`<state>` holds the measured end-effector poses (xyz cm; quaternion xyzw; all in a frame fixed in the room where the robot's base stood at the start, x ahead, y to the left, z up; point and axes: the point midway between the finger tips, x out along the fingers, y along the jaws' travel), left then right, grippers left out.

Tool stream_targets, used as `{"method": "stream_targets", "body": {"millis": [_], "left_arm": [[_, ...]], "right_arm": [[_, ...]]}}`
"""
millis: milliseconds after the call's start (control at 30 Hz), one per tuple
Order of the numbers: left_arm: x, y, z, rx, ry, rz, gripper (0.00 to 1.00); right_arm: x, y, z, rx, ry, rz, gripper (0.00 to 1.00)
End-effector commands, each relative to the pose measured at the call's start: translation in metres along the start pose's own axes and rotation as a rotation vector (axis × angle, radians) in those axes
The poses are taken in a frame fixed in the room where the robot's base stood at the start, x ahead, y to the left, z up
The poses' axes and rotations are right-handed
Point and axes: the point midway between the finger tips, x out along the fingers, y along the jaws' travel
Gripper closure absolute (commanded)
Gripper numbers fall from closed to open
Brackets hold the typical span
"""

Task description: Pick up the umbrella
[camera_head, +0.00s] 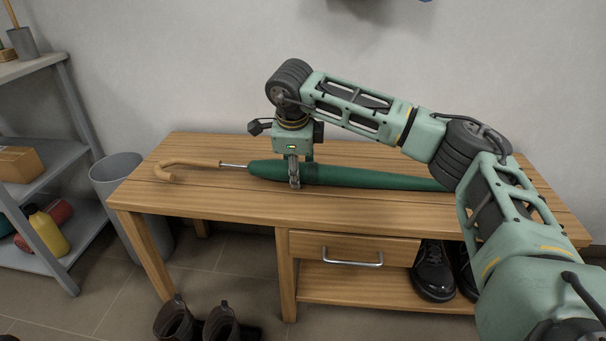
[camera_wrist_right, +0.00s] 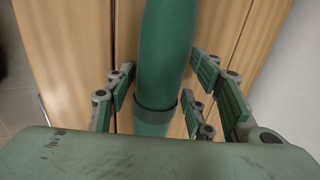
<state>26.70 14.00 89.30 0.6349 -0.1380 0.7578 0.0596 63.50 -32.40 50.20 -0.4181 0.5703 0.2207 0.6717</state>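A closed green umbrella (camera_head: 370,177) with a curved wooden handle (camera_head: 180,167) lies lengthwise on the wooden table (camera_head: 190,198). Its handle points left, and its far end is hidden behind my right arm. My right gripper (camera_head: 294,180) points down over the umbrella's body, left of its middle. In the right wrist view the umbrella (camera_wrist_right: 165,60) and its dark band (camera_wrist_right: 156,114) run between the spread fingers of my right gripper (camera_wrist_right: 168,98). Gaps show on both sides, so it is open around the umbrella. My left gripper is not in view.
The table has a drawer with a metal handle (camera_head: 352,262) and black shoes (camera_head: 434,272) on its lower shelf. Boots (camera_head: 222,322) stand on the floor in front. A grey bin (camera_head: 118,172) and a grey shelf unit (camera_head: 72,240) stand at left. A wall is behind.

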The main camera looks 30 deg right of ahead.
Motion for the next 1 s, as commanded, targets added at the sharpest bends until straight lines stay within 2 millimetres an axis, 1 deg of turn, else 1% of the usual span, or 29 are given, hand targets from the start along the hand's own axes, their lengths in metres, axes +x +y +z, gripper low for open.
{"method": "stream_targets", "body": {"millis": [33,67,500,833,967,1000], "left_arm": [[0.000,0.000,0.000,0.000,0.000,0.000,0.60],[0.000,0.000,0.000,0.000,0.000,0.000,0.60],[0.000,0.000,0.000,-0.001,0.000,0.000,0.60],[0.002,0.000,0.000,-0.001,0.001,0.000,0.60],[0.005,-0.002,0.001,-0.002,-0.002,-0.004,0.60],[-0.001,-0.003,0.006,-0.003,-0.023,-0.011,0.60]], "right_arm": [[0.000,0.000,0.000,0.000,0.000,0.000,0.58],[0.000,0.000,0.000,0.000,0.000,0.000,0.61],[0.000,0.001,0.000,-0.001,0.000,0.001,0.99],[-0.004,-0.001,0.001,-0.001,-0.001,0.000,1.00],[-0.013,-0.004,0.001,0.000,-0.002,-0.001,1.00],[-0.017,-0.005,0.001,0.000,-0.002,-0.001,1.00]]}}
